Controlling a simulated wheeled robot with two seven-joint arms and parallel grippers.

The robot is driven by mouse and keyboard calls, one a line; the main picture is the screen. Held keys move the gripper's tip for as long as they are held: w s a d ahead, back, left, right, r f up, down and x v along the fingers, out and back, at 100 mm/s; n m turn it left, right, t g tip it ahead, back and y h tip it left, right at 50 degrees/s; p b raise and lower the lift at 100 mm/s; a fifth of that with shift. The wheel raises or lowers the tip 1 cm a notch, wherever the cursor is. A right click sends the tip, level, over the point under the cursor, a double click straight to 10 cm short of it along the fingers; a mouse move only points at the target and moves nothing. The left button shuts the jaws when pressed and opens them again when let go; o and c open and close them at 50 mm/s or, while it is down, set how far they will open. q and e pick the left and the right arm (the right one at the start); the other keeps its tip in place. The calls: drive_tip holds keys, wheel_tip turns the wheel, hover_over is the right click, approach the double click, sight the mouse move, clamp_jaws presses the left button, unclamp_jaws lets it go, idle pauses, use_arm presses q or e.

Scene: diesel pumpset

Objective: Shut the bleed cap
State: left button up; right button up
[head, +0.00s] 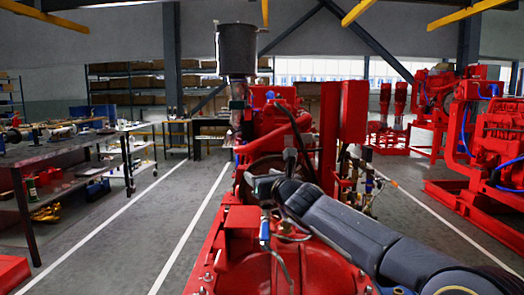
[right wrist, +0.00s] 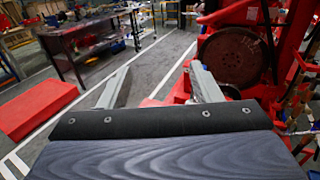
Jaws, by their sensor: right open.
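The red diesel pumpset (head: 262,120) stands in front of me, with a grey cylinder (head: 237,50) on top at its left. I cannot tell for sure which part is the bleed cap. A small blue fitting (head: 265,229) sits on the near part of the pumpset, just below my right gripper (head: 262,187). My right gripper is open and empty above the near end of the pumpset. In the right wrist view its two grey fingers (right wrist: 160,86) are spread apart with floor between them. My left gripper is not in view.
A dark workbench (head: 60,150) with tools stands at the left, and shelves (head: 130,88) stand behind. Other red pumpsets (head: 490,140) stand at the right. The floor with white lines (head: 150,225) left of the pumpset is clear. A red block (right wrist: 38,108) lies there in the right wrist view.

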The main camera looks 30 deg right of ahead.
drive_tip(key=s+a+r+p, duration=0.3)
drive_tip(key=s+a+r, duration=0.3)
drive_tip(key=s, duration=0.5)
wheel_tip(320, 180, up, 3)
drive_tip(key=shift+a+f, duration=0.2)
drive_tip(key=shift+a, duration=0.2)
drive_tip(key=shift+s, duration=0.1)
